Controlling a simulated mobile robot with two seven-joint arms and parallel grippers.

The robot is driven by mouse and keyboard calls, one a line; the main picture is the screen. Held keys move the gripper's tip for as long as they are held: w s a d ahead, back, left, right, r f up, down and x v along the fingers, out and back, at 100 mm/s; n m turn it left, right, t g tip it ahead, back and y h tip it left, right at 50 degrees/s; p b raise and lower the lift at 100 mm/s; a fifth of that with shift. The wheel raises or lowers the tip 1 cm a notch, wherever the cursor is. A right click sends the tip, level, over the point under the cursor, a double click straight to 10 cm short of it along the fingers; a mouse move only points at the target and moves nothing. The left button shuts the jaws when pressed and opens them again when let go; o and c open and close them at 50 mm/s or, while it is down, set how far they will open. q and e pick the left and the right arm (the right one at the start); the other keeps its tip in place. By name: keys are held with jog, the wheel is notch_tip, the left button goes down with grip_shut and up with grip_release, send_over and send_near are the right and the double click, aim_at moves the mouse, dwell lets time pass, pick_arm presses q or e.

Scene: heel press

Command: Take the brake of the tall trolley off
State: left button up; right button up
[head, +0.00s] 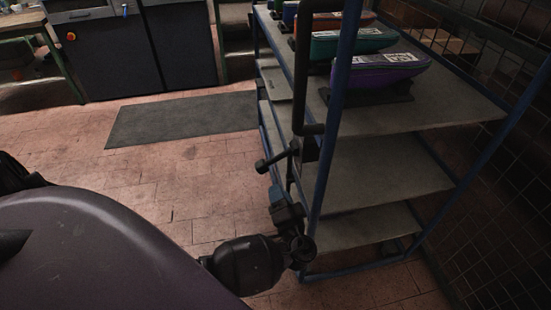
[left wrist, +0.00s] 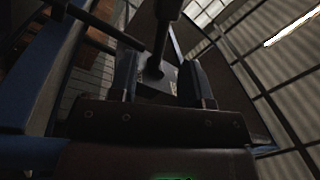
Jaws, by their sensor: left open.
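The tall trolley (head: 375,170) has a blue frame and grey shelves and stands at the right in the head view. A dark lever with a rounded end (head: 276,159), which looks like its brake, sticks out leftward from a bracket on the near post. My left gripper (head: 279,190) is just below this lever, pointing up at it. In the left wrist view its two fingers (left wrist: 162,82) stand apart. A dark rod with a rounded end (left wrist: 156,68) shows between or beyond them; I cannot tell whether they touch it. My right gripper is not in view.
Colored shoe-like items (head: 378,72) stand on the top shelf. A black bent handle (head: 301,70) runs down the near post. A wire-mesh wall (head: 500,190) is close at the right. A dark mat (head: 185,118) lies on the open tiled floor, with dark cabinets (head: 180,45) behind.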

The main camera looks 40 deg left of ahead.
aim_at(276, 161)
pick_arm(q)
jog(key=shift+t, duration=0.6)
jog(key=x, duration=0.7)
jog(key=w+d+r+x, duration=0.1)
jog(key=x, duration=0.3)
jog(key=shift+w+a, duration=0.15)
jog(key=shift+a, duration=0.05)
jog(key=shift+c, duration=0.2)
grip_shut()
